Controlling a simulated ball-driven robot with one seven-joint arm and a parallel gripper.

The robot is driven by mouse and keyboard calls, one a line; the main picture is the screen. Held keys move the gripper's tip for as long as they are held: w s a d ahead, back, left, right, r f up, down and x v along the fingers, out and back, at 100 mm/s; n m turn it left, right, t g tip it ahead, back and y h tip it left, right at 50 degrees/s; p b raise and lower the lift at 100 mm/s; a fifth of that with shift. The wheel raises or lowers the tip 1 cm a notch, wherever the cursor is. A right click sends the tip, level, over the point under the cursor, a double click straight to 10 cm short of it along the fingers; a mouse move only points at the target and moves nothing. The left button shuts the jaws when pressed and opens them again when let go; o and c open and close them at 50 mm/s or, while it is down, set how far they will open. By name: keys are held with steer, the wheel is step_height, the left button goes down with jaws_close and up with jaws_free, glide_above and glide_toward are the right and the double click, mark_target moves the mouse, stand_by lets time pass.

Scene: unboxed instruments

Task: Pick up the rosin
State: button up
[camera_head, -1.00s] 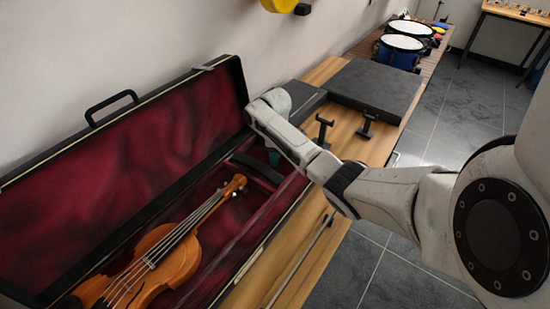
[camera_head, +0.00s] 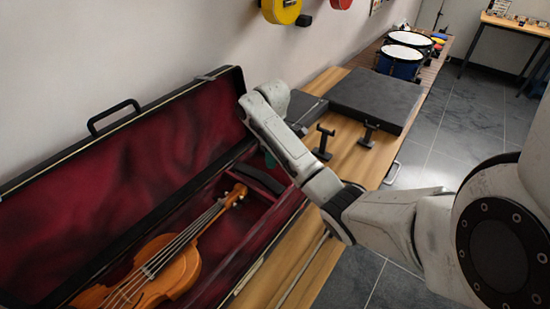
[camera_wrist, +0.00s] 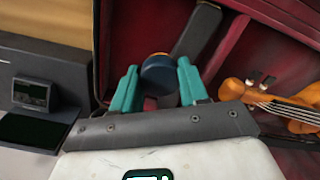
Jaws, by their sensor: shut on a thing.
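The rosin (camera_wrist: 158,76) is a small round dark blue piece with an orange top, seen in the wrist view between the teal fingers. My gripper (camera_wrist: 158,68) is shut on it, one finger on each side. They are over the open violin case (camera_head: 262,240), at the end with the small compartment. In the head view my arm hides the rosin and most of my gripper; only a bit of teal shows. The violin (camera_head: 165,262) lies in the red-lined case, and its scroll end (camera_wrist: 235,90) is right of my gripper in the wrist view.
A dark oblong piece (camera_head: 258,179) lies in the case near the compartment. A flat black case (camera_head: 372,93), black stands (camera_head: 323,142) and drums (camera_head: 400,60) are farther along the wooden table (camera_head: 350,150). A grey device with a small screen (camera_wrist: 32,93) is at left in the wrist view.

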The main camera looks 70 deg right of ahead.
steer(key=a+r+p, duration=0.5)
steer(key=a+p, duration=0.3)
steer(key=a, duration=0.2)
steer(key=shift+s, duration=0.45)
steer(key=o, duration=0.5)
steer(key=c, duration=0.4)
